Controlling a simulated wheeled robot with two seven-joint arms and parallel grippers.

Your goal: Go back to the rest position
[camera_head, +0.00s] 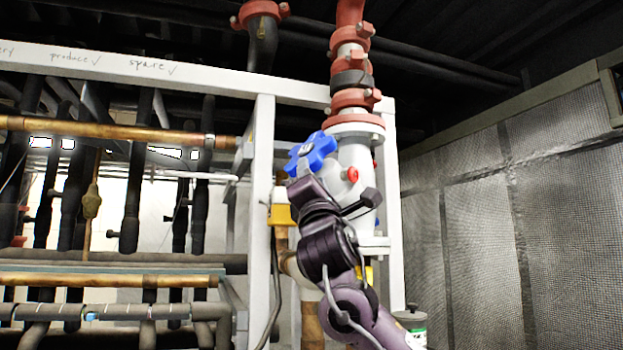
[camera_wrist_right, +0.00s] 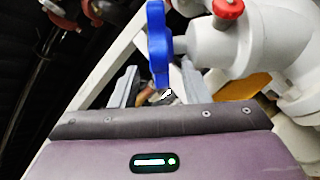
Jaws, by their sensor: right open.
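The blue valve handwheel (camera_head: 311,153) sits on the white valve body (camera_head: 355,155) at the rack's right post. My right arm reaches up from the lower right in the head view. Its gripper (camera_head: 302,182) is just below the handwheel; the wrist hides most of its fingers. In the right wrist view the handwheel (camera_wrist_right: 159,45) shows edge-on beyond the open grey fingers of the right gripper (camera_wrist_right: 158,88). I cannot tell whether the fingers touch the wheel. No object is visibly held. My left gripper is not in view.
The white rack frame (camera_head: 262,160) carries copper and black pipes at left. Red pipe couplings (camera_head: 352,98) rise above the valve. A small red knob (camera_wrist_right: 228,9) sits on the valve. A mesh-covered wall (camera_head: 480,230) stands at right, with open space before it.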

